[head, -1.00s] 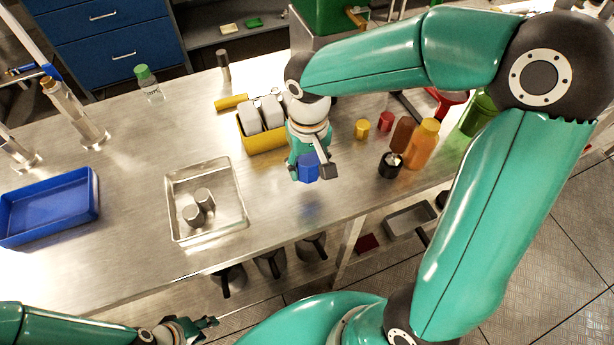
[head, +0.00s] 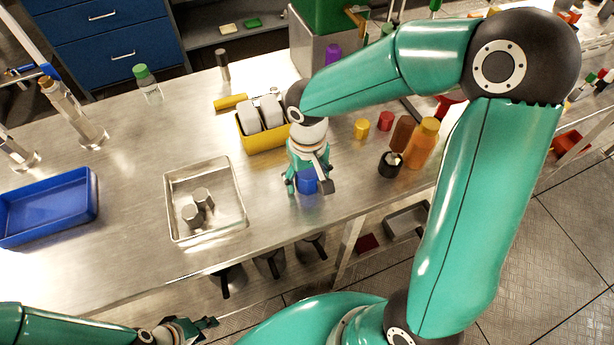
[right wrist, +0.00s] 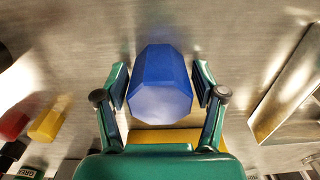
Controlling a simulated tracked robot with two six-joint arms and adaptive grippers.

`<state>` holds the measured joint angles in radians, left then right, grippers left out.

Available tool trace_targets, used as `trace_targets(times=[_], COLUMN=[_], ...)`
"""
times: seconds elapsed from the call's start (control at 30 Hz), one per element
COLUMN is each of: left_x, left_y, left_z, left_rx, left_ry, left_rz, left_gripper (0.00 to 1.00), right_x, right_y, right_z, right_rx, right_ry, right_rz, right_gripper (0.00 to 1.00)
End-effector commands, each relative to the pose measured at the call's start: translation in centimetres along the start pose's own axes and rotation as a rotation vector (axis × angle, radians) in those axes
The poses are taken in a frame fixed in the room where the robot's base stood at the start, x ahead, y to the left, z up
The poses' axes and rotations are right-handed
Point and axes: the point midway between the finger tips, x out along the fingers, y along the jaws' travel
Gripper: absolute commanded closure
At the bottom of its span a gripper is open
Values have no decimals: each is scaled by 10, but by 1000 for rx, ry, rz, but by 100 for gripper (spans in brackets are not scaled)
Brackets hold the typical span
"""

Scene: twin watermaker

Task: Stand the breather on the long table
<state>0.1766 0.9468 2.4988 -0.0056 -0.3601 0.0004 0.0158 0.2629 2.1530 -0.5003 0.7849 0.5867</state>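The breather, which I take to be the blue faceted piece (head: 307,182), stands upright on the steel long table (head: 130,215), near its front edge. In the right wrist view the blue piece (right wrist: 161,85) lies between the two fingers of my right gripper (right wrist: 161,88). Narrow gaps show on both sides of it, so the fingers look open around it. In the head view my right gripper (head: 306,186) points down over the piece and partly hides it. My left gripper (head: 200,325) is at the bottom left, off the table, with its fingers apart and empty.
A steel tray (head: 172,215) with two metal cylinders is left of the breather. A yellow bin (head: 268,143) stands behind it. A black-based item (head: 390,165) and an orange bottle (head: 421,145) stand to the right. A blue tray (head: 95,195) is far left.

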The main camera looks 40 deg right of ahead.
Motion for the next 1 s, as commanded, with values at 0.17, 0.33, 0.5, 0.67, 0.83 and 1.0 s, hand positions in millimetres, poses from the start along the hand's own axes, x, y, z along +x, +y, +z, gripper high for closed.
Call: trace_targets(times=[0.17,0.33,0.5,0.67,0.83,1.0], left_x=[0,-2,-3,-4,-5,-6], left_y=[0,0,1,2,2,2], left_z=[0,0,0,0,0,0], left_rx=[0,0,0,0,0,0], left_ry=[0,0,0,0,0,0], left_rz=[0,0,0,0,0,0], left_gripper=[60,60,60,60,60,60], right_x=[0,-2,-14,-42,-78,-106], right_y=[0,0,0,0,0,0], right_z=[0,0,-1,-1,-2,-1], right_rx=[0,0,2,1,1,1], right_ry=[0,0,3,6,7,4], right_rz=[0,0,0,-2,-2,-1], right_gripper=[24,24,24,24,24,24])
